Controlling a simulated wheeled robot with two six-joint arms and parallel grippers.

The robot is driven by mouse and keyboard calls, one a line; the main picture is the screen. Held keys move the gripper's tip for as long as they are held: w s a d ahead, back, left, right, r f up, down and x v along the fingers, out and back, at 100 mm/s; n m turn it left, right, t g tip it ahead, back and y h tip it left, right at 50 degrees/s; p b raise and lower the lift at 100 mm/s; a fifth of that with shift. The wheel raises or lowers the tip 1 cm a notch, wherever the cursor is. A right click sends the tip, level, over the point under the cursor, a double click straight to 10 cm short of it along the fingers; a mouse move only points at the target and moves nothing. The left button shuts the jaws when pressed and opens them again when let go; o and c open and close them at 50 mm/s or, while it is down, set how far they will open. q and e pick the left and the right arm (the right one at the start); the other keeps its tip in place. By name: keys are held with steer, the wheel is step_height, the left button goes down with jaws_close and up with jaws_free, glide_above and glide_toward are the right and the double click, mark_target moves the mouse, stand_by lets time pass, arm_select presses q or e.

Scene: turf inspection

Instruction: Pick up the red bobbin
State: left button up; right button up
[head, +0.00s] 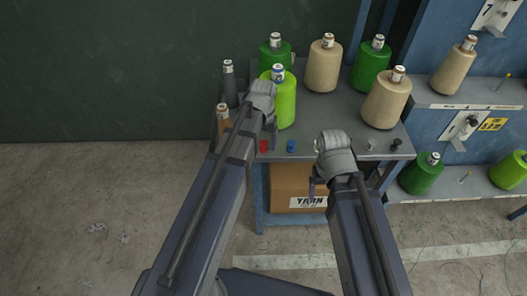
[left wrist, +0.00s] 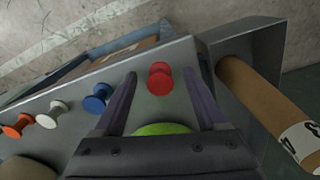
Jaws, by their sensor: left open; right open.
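The red bobbin (head: 264,146) stands near the front edge of the grey table (head: 325,112), left of a blue bobbin (head: 291,146). In the left wrist view the red bobbin (left wrist: 160,78) shows between the two spread fingers of my left gripper (left wrist: 163,68), with a gap on each side. My left gripper (head: 271,126) is open and empty, close to the red bobbin; in the head view its wrist hides most of it. My right gripper (head: 318,182) is open and empty, in front of the table.
White (left wrist: 50,115) and orange (left wrist: 17,125) bobbins stand beyond the blue one. A yarn carton (head: 290,190) sits under the table.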

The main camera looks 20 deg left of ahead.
arm_select(q)
steer(key=shift+f, duration=0.55)
steer(key=shift+r, duration=0.1)
jaws_close()
